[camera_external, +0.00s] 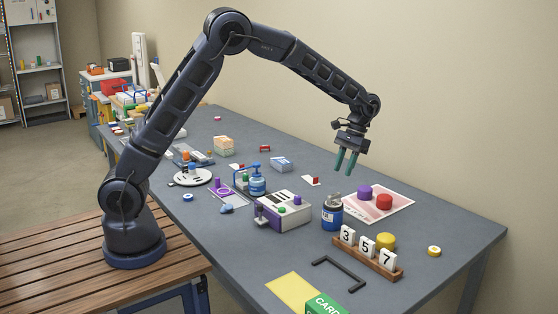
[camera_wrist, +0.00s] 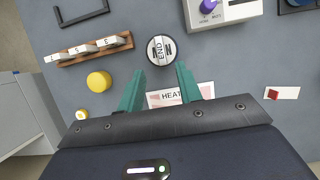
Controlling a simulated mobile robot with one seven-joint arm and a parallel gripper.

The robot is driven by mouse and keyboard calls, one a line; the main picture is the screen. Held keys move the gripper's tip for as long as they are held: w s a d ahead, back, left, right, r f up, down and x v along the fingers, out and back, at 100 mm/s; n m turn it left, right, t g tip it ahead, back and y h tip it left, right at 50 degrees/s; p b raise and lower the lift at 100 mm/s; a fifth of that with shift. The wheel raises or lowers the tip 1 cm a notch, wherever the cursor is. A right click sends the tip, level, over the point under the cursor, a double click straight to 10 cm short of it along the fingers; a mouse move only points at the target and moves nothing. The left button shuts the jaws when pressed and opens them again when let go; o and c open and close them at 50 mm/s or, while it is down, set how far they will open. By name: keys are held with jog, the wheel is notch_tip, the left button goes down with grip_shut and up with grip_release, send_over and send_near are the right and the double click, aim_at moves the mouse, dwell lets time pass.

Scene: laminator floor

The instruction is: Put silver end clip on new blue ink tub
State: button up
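A blue tub (camera_external: 332,216) with a pale label and a dark and silvery top stands upright right of the grey machine. From above, in the wrist view, a round silver-white piece marked END (camera_wrist: 161,49) with black side marks shows at the tub's place and seems to sit on its top. Another blue tub (camera_external: 257,186) with a blue bar-like top stands behind the machine; which tub is the new one I cannot tell. My gripper (camera_external: 346,161) is open and empty, raised above the table beyond the END tub. Its green fingers (camera_wrist: 157,88) are apart, pointing down.
A grey machine (camera_external: 290,215) with knobs stands left of the END tub. A wooden number rack (camera_external: 385,268) and yellow knob (camera_external: 386,240) stand to its right. A HEAT mat (camera_external: 358,210) with purple and red knobs lies behind. The table's right end is mostly clear.

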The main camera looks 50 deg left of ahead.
jog(key=s+a+r+t, duration=0.1)
jog(key=s+a+r, duration=0.25)
jog(key=r, duration=0.25)
jog(key=s+a+r+t, duration=0.1)
jog(key=s+a+r, duration=0.1)
jog(key=a+r, duration=0.4)
jog(key=s+a+r+t+h, duration=0.1)
jog(key=s+a+r, duration=0.3)
jog(key=s, duration=0.2)
jog(key=s+a+r+t, duration=0.1)
jog(key=s+a+r, duration=0.2)
jog(key=s, duration=0.3)
jog(key=s+a+f+t, duration=0.1)
jog(key=s+a, duration=0.3)
jog(key=s, duration=0.7)
jog(key=s+a+f+t+y, duration=0.1)
jog(key=s+a+t, duration=0.3)
jog(key=s, duration=0.7)
jog(key=shift+s+a+f, duration=0.2)
jog(key=shift+s+a, duration=0.05)
jog(key=shift+a, duration=0.05)
